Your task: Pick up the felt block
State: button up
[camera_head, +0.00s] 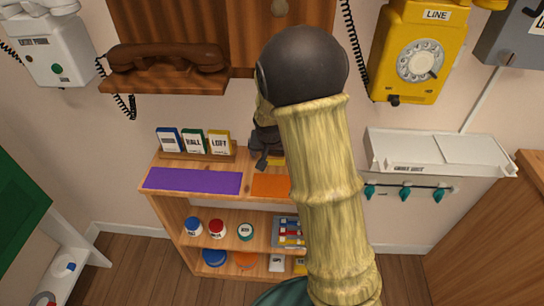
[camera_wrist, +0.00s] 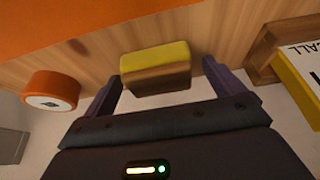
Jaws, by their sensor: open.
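The felt block (camera_wrist: 155,68), yellow on one side and brown on the other, shows in the wrist view on the wooden surface. My gripper (camera_wrist: 162,72) is open, with one dark finger on each side of the block. Gaps show between the block and both fingers, so it is not clamped. In the head view my gripper (camera_head: 264,158) is over the shelf top, and my arm hides much of that area. A small yellow patch beside the gripper there may be the block.
The shelf top (camera_head: 164,164) carries a purple mat (camera_head: 192,180), an orange mat (camera_head: 270,185) and a rack of labelled cards (camera_head: 194,142). An orange round object (camera_wrist: 50,92) lies left of the block in the wrist view. Wall phones (camera_head: 410,50) hang above.

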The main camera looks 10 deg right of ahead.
jog(key=shift+d, duration=0.1)
jog(key=shift+c, duration=0.4)
jog(key=c, duration=1)
jog(key=shift+s+r, duration=0.1)
jog(key=shift+r, duration=0.15)
notch_tip(320, 180, up, 7)
jog(key=shift+p, duration=1.1)
jog(key=s+a, duration=0.2)
jog(key=s, duration=0.4)
jog(key=s+a+b, duration=0.1)
jog(key=s+a, duration=0.1)
jog(key=s, duration=0.4)
jog(key=s+a, duration=0.2)
jog(key=s, duration=0.4)
jog(key=shift+s+a+f, duration=0.15)
jog(key=shift+s+f, duration=0.1)
jog(key=shift+s, duration=0.1)
jog(key=shift+s, duration=0.1)
